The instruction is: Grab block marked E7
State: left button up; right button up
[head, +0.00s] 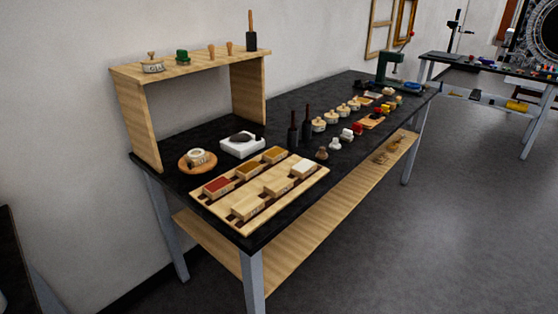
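Several small blocks sit in a wooden tray (241,227) on the near end of the black workbench. They are a red-topped block (218,186), a brown-topped block (249,171), an ochre-topped block (274,154), a white-topped block (303,168) and two plain wooden blocks, one in the middle (278,185) and one near the front (247,206). Dark marks show on some block sides, but they are too small to read, so I cannot tell which is E7. Neither of my grippers is in view.
A wooden shelf (190,66) stands at the bench's back left. A round wooden dish (198,163) and a white tray (241,146) lie behind the blocks. Dark-handled tools (293,130) and small jars stand to the right. Open floor (440,230) lies right of the bench.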

aim_at(246, 172)
jog(key=i+j+z, duration=0.15)
jog(key=i+z, duration=0.3)
jog(key=i+j+z, duration=0.25)
jog(key=z, duration=0.15)
